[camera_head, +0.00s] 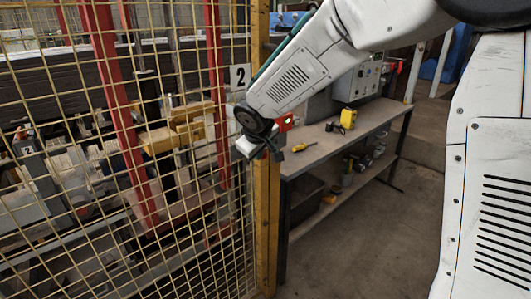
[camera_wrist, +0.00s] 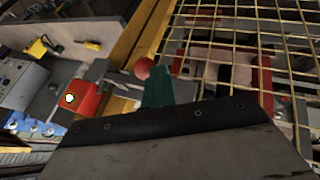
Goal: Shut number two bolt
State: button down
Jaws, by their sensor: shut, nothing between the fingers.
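The yellow mesh gate panel (camera_head: 110,190) carries a white plate with a black 2 (camera_head: 238,77) near its right-hand yellow post (camera_head: 266,215). A red box-like fitting with a pale round spot (camera_wrist: 82,99) sits by the post in the wrist view; it also shows in the head view (camera_head: 285,122). A red ball knob (camera_wrist: 143,68) shows close to the tip of a teal finger-like part in the wrist view. My gripper (camera_head: 267,150) is shut and empty beside the post, below the plate. My arm and gripper hide most of the bolt, so its position cannot be told.
A workbench (camera_head: 350,130) stands right of the post, with a yellow device (camera_head: 348,117), a screwdriver (camera_head: 303,147) and a grey control box (camera_head: 358,82). Machinery with red uprights (camera_head: 120,100) stands behind the mesh. The floor (camera_head: 365,240) right of the post is clear.

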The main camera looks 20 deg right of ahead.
jog(key=shift+d, duration=0.2)
jog(key=s+a+r, duration=0.5)
jog(key=s+r, duration=0.3)
jog(key=r, duration=0.1)
jog(key=s+d+f+m+g, duration=0.1)
jog(key=s+d, duration=0.4)
jog(key=s, duration=0.5)
jog(key=s+d+f+m+g+y, duration=0.1)
jog(key=s+d, duration=0.4)
jog(key=s, duration=0.6)
jog(key=s+d+f+m+g, duration=0.1)
jog(key=s+d+m+g, duration=0.2)
jog(key=s, duration=0.7)
jog(key=shift+s+d+f+m, duration=0.3)
jog(key=shift+d+m, duration=0.4)
jog(key=shift+d, duration=0.4)
